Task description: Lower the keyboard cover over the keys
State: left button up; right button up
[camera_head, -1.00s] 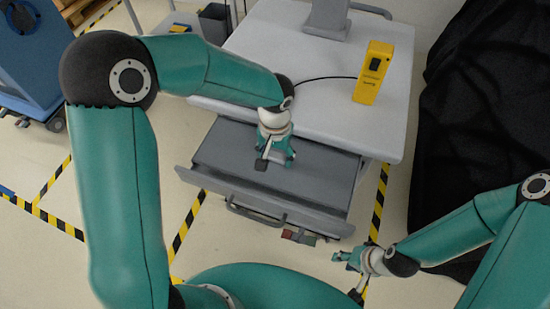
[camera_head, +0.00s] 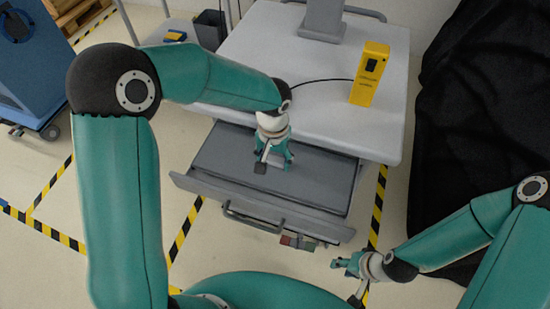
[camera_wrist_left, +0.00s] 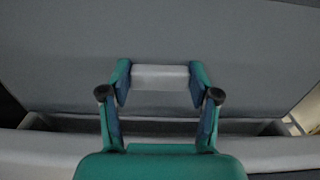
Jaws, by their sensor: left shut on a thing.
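The keyboard cover (camera_head: 318,182) is a flat dark grey panel in the pulled-out drawer of the cart; it looks lowered flat or nearly so. It also fills much of the left wrist view (camera_wrist_left: 230,60). My left gripper (camera_head: 273,160) is over the cover's middle. In the left wrist view its fingers (camera_wrist_left: 160,78) are shut on a light grey bar, the cover's handle (camera_wrist_left: 160,72). No keys show; the panel hides what is beneath it. My right gripper (camera_head: 345,264) hangs apart, low right of the drawer, too small to tell its opening.
The cart's pale top (camera_head: 260,60) is behind the drawer and bears a yellow device (camera_head: 370,75) with a black cable and a grey stand (camera_head: 322,20). The drawer's front wall (camera_head: 250,208) has a handle. Black cloth (camera_head: 475,110) covers something at right. A blue cart (camera_head: 35,75) stands at left.

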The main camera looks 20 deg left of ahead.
pick_arm(q)
jog(key=o, duration=1.7)
notch_tip(320, 180, up, 12)
jog(key=shift+f, duration=0.1)
